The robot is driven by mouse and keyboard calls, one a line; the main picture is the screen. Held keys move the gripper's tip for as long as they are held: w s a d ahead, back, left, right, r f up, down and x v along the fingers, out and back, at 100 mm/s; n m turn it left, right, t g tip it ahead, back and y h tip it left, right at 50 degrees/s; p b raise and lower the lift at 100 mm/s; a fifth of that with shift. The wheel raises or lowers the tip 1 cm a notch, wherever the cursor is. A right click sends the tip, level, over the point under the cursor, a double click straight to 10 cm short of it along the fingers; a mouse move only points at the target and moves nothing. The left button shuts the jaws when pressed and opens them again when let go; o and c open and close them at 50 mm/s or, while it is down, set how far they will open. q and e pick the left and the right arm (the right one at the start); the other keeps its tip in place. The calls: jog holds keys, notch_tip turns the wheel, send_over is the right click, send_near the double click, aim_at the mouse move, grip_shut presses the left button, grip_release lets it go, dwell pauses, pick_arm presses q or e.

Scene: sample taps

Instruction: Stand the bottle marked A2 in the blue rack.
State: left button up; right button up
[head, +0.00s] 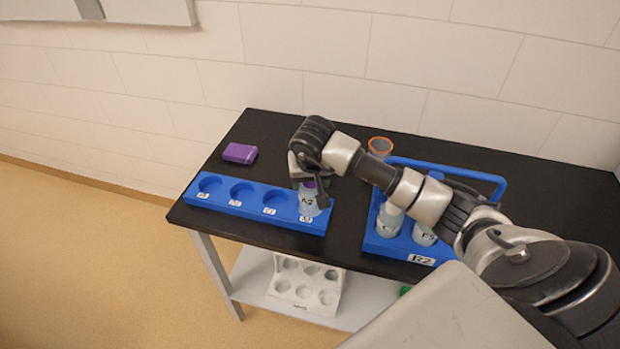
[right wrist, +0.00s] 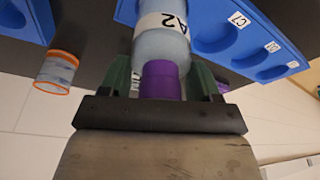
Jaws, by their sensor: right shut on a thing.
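The bottle marked A2 (right wrist: 165,35) is pale blue and translucent with a purple cap (right wrist: 160,80). My right gripper (right wrist: 160,85) is shut on it at the cap end. In the head view the bottle (head: 309,200) is upright at the rightmost place of the long blue rack (head: 262,222). Its lower end is out of the right wrist view, so I cannot tell if it rests on the rack's floor. The rack's three other round places are empty; the rack also shows in the right wrist view (right wrist: 283,42). My left gripper is not in view.
A blue carrier marked R2 (head: 398,250) with a handle holds pale bottles (head: 390,218), partly behind my right arm. An orange-rimmed jar (head: 380,147) stands behind it. A purple box (head: 240,153) lies behind the rack. A white holder (head: 305,285) is on the lower shelf.

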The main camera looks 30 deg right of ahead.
jog(key=shift+f, duration=0.4)
jog(key=shift+f+b, duration=0.2)
jog(key=shift+b, duration=0.1)
jog(key=o, duration=1.4)
jog(key=shift+c, duration=0.2)
jog(key=shift+r, duration=0.1)
jog(key=shift+r+p, duration=0.15)
jog(key=shift+p, duration=0.15)
jog(key=b+v, duration=0.2)
jog(key=v, duration=1)
